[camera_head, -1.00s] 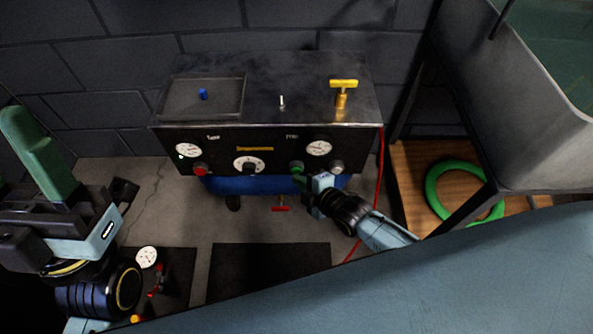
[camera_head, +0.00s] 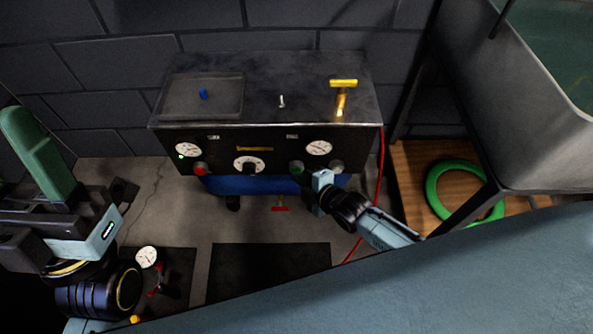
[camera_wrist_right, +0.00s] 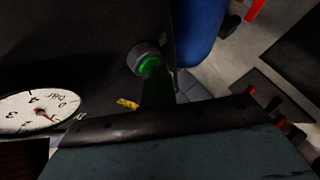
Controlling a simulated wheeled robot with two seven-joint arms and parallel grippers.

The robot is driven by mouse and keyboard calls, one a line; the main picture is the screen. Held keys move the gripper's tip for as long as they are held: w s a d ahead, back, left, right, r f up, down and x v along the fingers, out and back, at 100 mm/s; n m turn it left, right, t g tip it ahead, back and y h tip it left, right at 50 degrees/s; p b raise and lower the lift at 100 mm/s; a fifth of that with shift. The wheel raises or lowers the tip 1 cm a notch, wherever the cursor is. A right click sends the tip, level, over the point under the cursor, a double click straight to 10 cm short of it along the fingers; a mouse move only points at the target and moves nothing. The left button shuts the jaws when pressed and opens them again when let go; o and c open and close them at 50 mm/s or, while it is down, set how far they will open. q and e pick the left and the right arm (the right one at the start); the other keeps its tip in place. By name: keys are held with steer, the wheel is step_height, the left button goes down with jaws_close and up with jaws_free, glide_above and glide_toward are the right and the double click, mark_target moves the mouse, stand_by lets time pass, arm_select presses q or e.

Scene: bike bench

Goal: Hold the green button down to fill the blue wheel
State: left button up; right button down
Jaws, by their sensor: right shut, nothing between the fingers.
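The green button (camera_head: 297,167) sits on the front panel of a black box, below the right gauge. It also shows in the right wrist view (camera_wrist_right: 150,65), glowing green inside a grey ring. My right gripper (camera_head: 305,178) is shut and empty, with its fingertips at the button. In the right wrist view its green fingers (camera_wrist_right: 157,90) reach to the button's lower edge; whether they press it I cannot tell. My left gripper (camera_head: 24,122) is at the far left, away from the panel; its jaw gap is not clear. I cannot make out a blue wheel.
The box (camera_head: 270,85) carries a tray (camera_head: 228,100) and a yellow T-handle (camera_head: 343,90). A red knob (camera_head: 201,169) and dial (camera_head: 249,165) share the panel. A blue tank (camera_head: 245,186) is below. A red hose (camera_head: 381,170) hangs right, near a green ring (camera_head: 434,192).

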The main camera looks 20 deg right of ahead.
stand_by(0.7)
steer(key=shift+s+a+p, duration=0.2)
steer(key=shift+s+p, duration=0.4)
steer(key=shift+s, duration=0.2)
steer(key=s+p, duration=0.1)
steer(key=s, duration=0.1)
steer(key=s+a+p, duration=0.1)
steer(key=s, duration=0.2)
steer(key=shift+a, duration=0.2)
